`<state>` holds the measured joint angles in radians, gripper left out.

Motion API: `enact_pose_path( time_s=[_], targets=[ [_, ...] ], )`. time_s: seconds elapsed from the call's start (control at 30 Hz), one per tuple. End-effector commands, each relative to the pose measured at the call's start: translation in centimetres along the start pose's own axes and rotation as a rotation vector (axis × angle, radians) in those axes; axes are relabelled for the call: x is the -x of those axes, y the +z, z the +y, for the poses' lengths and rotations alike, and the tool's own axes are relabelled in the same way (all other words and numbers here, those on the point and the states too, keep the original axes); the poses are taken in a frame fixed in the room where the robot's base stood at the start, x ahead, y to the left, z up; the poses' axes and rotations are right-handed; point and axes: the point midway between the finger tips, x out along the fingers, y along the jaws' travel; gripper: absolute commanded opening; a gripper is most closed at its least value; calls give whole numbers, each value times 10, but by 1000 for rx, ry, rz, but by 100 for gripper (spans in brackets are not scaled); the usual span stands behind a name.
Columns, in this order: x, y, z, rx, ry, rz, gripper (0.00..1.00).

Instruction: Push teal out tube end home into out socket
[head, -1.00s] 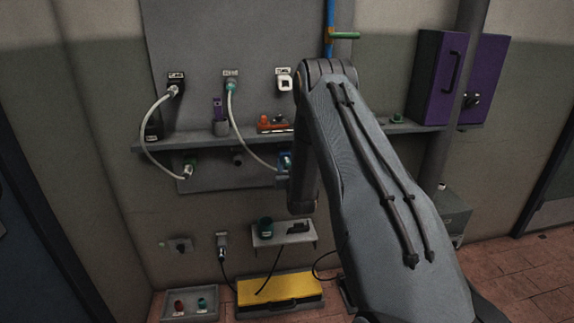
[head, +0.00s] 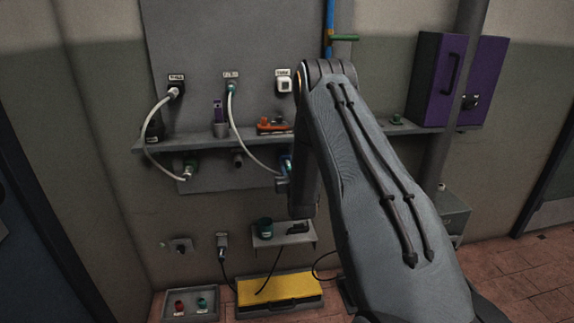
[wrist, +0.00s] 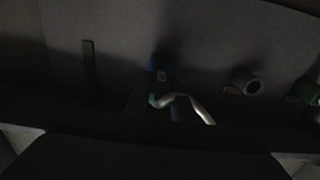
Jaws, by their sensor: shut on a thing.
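The pale tube (head: 247,143) hangs from a teal upper end in a fitting on the wall panel. It curves down to my gripper (head: 282,183) under the shelf. In the wrist view the teal tube end (wrist: 153,100) shows beside the dark fingers of my gripper (wrist: 158,108), which is shut on it. The pale tube (wrist: 200,113) bends away to the right. A blue-marked fitting (wrist: 158,62) with a small pale label lies just beyond the teal end. This looks like the out socket, but the label is unreadable. Shadow and fingers hide how far the end is in.
A grey round port (wrist: 252,87) and a green fitting (wrist: 302,92) lie right in the wrist view. The shelf (head: 200,143) runs above my gripper, carrying an orange item (head: 273,126). A second pale tube (head: 145,140) loops at left. A small lower shelf (head: 283,238) stands below.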

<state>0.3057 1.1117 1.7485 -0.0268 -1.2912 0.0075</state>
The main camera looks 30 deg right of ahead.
Motion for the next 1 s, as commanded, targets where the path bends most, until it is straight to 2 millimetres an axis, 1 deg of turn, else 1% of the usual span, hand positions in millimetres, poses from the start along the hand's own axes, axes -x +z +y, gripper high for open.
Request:
enact_pose_path(
  time_s=[1.0],
  targets=[
    [37, 0, 0, 0, 0, -2, 0]
  ],
)
